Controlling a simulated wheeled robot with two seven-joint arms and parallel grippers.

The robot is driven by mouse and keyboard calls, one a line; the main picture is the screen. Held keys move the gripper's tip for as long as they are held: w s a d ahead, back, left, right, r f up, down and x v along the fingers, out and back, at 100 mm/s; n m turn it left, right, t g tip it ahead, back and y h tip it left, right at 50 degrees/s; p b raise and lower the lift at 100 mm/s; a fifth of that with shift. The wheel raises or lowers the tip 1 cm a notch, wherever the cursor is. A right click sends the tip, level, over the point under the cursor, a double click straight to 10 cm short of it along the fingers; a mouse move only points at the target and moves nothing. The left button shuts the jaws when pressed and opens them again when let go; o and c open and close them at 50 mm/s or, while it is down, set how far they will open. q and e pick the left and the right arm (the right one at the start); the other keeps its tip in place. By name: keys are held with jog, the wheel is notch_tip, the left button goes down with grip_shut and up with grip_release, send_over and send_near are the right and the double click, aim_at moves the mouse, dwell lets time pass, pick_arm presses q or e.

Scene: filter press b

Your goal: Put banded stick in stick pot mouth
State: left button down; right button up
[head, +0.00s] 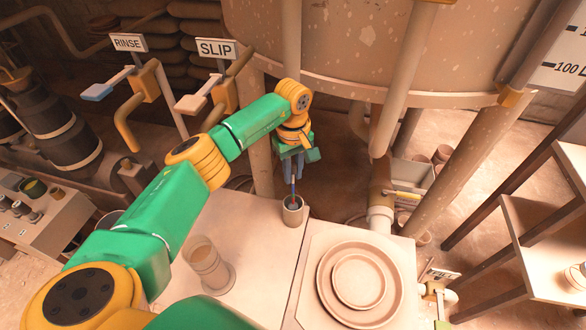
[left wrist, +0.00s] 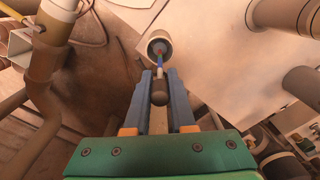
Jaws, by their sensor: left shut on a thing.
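My left gripper (head: 291,175) points down at the table's back edge and is shut on the banded stick (head: 293,187). In the left wrist view the banded stick (left wrist: 159,72) lies between the fingers of the left gripper (left wrist: 160,75), with a dark rounded end and white, blue and red bands. The stick pot (head: 292,212) is a small grey cup under the gripper. The stick's far end overlaps the dark mouth of the stick pot (left wrist: 159,45); how deep it reaches is hidden. My right gripper is not in view.
A clear beaker-like vessel (head: 207,262) stands left of the pot on the pale table (head: 240,222). SLIP (head: 217,49) and RINSE (head: 128,43) signs and taps stand behind. A large tank (head: 370,45) rises at the back.

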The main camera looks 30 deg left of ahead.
pick_arm(q)
jog(key=shift+f, duration=0.75)
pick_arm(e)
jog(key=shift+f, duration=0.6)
pick_arm(q)
jog(key=c, duration=0.7)
grip_release()
